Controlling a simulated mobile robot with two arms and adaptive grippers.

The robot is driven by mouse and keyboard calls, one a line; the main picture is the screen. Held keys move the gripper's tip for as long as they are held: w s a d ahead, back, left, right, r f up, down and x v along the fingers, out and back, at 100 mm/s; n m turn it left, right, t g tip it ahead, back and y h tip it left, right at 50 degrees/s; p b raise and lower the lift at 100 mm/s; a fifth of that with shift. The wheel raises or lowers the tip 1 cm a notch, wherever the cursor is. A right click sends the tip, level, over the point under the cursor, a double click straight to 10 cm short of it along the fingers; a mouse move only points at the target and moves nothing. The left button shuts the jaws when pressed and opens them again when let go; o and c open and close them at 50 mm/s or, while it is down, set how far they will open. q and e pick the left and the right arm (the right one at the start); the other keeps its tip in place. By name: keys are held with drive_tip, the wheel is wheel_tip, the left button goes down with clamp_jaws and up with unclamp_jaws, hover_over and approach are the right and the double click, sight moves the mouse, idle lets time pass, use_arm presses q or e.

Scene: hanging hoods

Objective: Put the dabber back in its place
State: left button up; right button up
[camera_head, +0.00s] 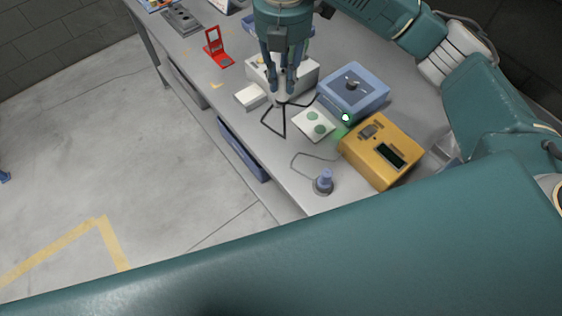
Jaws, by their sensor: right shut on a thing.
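My left gripper is not in view.
On the grey bench (268,153) stand a blue box with a knob (355,90), a yellow device (382,150), a blue knobbed piece on a round base (324,182), a white block (250,96) and a red stand (217,48). A light box (302,75) stands behind the gripper.

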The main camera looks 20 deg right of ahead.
drive_tip(key=shift+s+a, duration=0.3)
drive_tip(key=shift+a, duration=0.05)
drive_tip(key=shift+a+f, duration=0.15)
drive_tip(key=shift+f, duration=0.4)
drive_tip(key=f+p, duration=0.1)
drive_tip(key=f, duration=0.4)
drive_tip(key=f+p, duration=0.1)
drive_tip(key=f, duration=0.5)
drive_tip(key=w+f+p, duration=0.1)
drive_tip(key=f, duration=0.5)
drive_tip(key=shift+f+p, duration=0.25)
drive_tip(key=shift+p, duration=0.05)
drive_tip(key=shift+f, duration=0.5)
drive_tip(key=shift+w, duration=0.1)
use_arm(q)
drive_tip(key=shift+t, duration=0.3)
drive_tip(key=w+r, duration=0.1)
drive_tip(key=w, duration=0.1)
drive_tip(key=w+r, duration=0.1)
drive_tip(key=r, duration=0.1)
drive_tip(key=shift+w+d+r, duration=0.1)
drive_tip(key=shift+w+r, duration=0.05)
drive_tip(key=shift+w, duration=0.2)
